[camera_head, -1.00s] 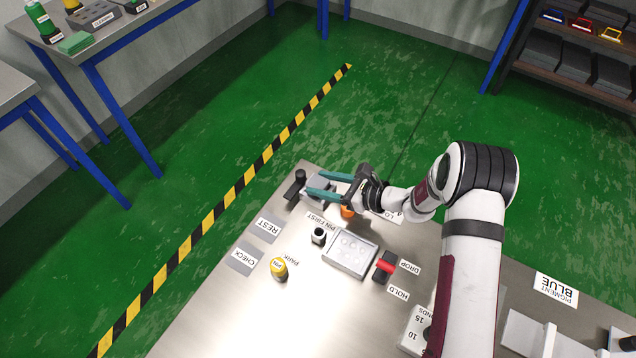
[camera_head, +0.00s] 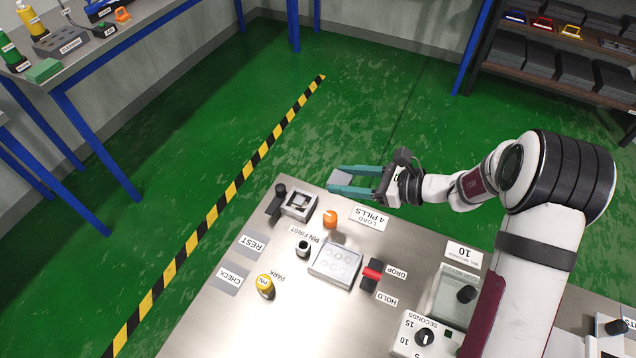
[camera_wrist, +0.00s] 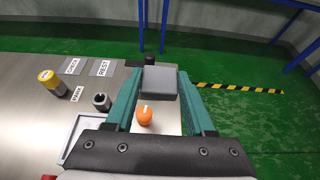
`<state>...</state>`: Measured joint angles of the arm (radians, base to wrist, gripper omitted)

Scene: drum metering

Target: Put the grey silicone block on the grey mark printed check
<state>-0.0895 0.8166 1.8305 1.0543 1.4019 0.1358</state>
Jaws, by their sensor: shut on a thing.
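The grey silicone block (camera_head: 341,178) is held between the teal fingers of my gripper (camera_head: 352,183), in the air beyond the far edge of the steel table in the head view. In the wrist view, the block (camera_wrist: 159,82) sits between the two fingertips. The grey mark printed CHECK (camera_head: 226,286) lies flat and bare at the table's left edge, well to the lower left of my gripper. It also shows at the upper left of the wrist view (camera_wrist: 72,66).
A grey mark printed REST (camera_head: 248,250) adjoins CHECK. A yellow-capped pin (camera_head: 265,286) stands close to CHECK. A grey fixture with a black handle (camera_head: 298,204), an orange piece (camera_head: 330,218), a black-topped post (camera_head: 303,248) and a dimpled tray (camera_head: 335,262) stand between.

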